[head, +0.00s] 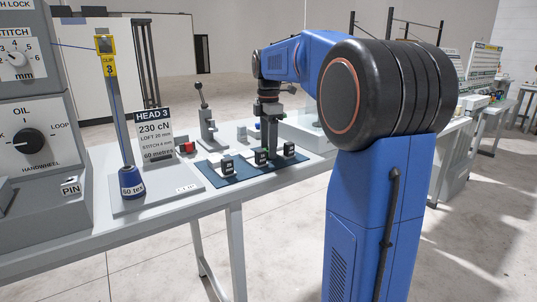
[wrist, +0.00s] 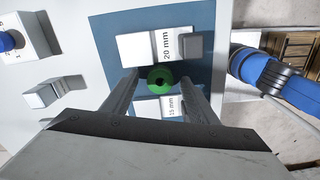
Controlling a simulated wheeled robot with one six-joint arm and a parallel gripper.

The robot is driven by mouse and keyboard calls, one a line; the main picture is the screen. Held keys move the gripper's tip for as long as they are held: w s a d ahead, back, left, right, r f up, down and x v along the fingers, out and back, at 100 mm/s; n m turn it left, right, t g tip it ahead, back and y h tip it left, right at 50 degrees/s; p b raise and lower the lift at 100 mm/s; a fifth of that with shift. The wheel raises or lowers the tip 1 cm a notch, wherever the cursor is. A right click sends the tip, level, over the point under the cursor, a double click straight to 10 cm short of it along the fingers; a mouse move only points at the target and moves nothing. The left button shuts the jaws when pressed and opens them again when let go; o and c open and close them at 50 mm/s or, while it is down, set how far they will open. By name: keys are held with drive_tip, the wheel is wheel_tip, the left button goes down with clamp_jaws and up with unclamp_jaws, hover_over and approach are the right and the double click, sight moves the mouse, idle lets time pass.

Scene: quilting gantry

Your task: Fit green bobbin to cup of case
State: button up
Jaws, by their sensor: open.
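The green bobbin (wrist: 160,78) shows in the wrist view as a round green disc with a dark centre hole. It lies between a 20 mm label and a 15 mm label, over the blue mat (wrist: 204,18). My gripper (wrist: 158,80) is open, with one finger on each side of the bobbin; I cannot tell whether they touch it. In the head view my gripper (head: 264,148) points down over the middle of the mat and hides most of what is beneath. No bobbin case with a cup can be made out clearly.
Small dark labelled blocks (head: 227,165) with white pieces stand on the mat. A lever press (head: 207,125) and red block (head: 186,147) stand behind. A blue thread cone (head: 131,183) and the HEAD 3 sign (head: 155,133) are left. A 20 mm white block (wrist: 137,49) is close to the fingers.

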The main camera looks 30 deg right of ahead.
drive_tip(key=shift+f, duration=0.3)
drive_tip(key=shift+c, duration=0.4)
drive_tip(key=c, duration=1.1)
drive_tip(key=shift+r, duration=0.15)
